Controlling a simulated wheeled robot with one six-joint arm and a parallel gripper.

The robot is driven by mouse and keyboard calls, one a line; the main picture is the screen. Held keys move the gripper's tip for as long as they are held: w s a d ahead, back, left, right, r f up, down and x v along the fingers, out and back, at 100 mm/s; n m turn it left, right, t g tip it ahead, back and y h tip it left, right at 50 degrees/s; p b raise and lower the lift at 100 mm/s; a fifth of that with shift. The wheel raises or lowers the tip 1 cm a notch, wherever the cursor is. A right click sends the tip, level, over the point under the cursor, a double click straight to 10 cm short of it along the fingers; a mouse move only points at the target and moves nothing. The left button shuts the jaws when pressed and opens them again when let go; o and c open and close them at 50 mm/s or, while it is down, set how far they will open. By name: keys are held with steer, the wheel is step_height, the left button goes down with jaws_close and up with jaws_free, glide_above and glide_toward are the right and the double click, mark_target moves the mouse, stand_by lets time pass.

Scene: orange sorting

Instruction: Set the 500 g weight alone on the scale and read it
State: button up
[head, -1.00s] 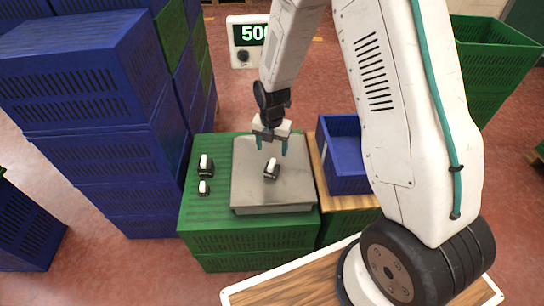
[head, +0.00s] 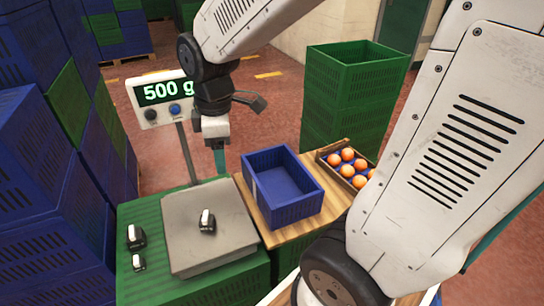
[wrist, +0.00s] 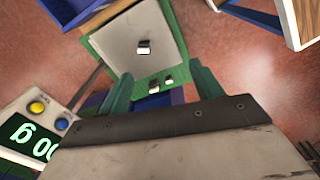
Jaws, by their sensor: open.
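A small dark weight with a pale top (head: 207,222) stands alone on the grey scale plate (head: 180,256), near its middle. It also shows on the plate in the wrist view (wrist: 143,47). The scale display (head: 163,92) on its post reads 500 g. My gripper (head: 219,165) is raised clear of the plate, beyond its far right corner in the head view. In the wrist view the teal fingers of my gripper (wrist: 161,88) are spread with nothing between them.
Two other weights, a larger one (head: 135,237) and a smaller one (head: 139,262), stand on the green crate (head: 150,290) left of the plate. An empty blue crate (head: 288,212) and a tray of oranges (head: 336,168) are to the right. Blue crates (head: 50,250) are stacked left.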

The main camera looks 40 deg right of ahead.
steer(key=s+r+m, duration=0.3)
steer(key=s+m, duration=0.3)
steer(key=s, duration=0.2)
steer(key=s+d+r+m, duration=0.1)
steer(key=s+r+m, duration=0.2)
steer(key=s+m, duration=0.2)
steer(key=s, duration=0.2)
steer(key=shift+s+r+m, duration=0.3)
steer(key=shift+s+m, duration=0.05)
steer(key=shift+m, duration=0.05)
